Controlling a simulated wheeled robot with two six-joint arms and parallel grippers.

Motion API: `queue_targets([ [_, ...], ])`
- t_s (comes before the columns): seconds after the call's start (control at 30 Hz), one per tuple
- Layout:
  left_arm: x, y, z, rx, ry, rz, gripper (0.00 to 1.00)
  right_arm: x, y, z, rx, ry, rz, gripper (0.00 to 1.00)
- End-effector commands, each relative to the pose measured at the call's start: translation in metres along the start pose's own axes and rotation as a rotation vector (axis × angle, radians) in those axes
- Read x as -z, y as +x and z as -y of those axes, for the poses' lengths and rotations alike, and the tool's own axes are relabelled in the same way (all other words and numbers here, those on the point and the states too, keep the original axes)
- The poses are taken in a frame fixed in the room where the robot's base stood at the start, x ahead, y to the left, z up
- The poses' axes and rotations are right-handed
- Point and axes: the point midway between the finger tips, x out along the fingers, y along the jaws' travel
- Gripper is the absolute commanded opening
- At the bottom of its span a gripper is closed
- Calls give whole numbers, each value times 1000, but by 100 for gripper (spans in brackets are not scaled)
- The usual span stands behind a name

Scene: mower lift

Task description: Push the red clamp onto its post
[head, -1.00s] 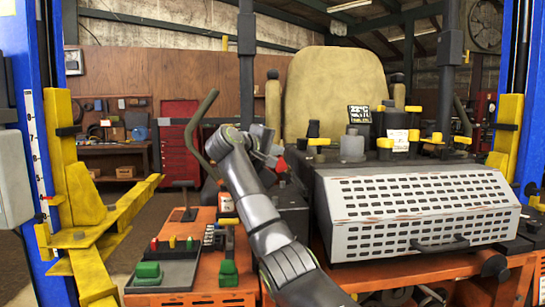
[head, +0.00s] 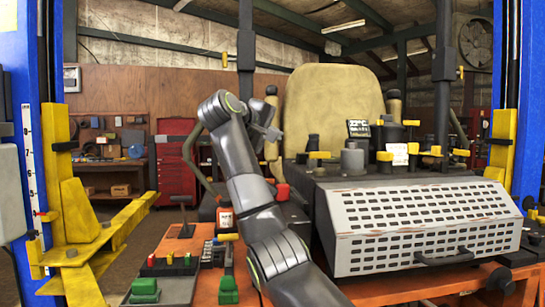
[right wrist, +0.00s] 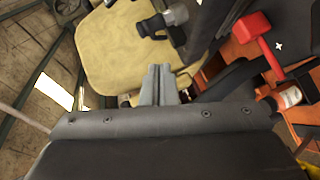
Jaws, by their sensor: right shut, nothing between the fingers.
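The red clamp (head: 282,192) shows as a small red block on a dark box (head: 292,212) left of the white slotted panel. In the right wrist view the red clamp (right wrist: 254,27) has a bar running down to a red end, beside a white plus mark on the dark box. I cannot see its post or tell how far the clamp sits on it. My right gripper (head: 269,131) is above the clamp, apart from it. In the right wrist view its fingers (right wrist: 158,84) are shut and empty, with the clamp off to the right. My left gripper is out of view.
The white slotted panel (head: 420,222) and tan seat (head: 335,115) stand close to my right arm. An orange deck (head: 210,285) holds a tray with green and red pieces and a small bottle (head: 225,218). Yellow lift arms (head: 95,235) stand at left.

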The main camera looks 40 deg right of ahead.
Motion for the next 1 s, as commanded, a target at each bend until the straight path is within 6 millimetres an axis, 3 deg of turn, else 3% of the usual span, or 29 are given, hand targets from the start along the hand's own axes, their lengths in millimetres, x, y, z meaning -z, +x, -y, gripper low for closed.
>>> queue_targets([
  [0.3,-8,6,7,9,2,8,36,-9,-20,-19,1,-1,1,0],
  [1.0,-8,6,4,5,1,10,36,-9,-20,-19,1,-2,0,0],
])
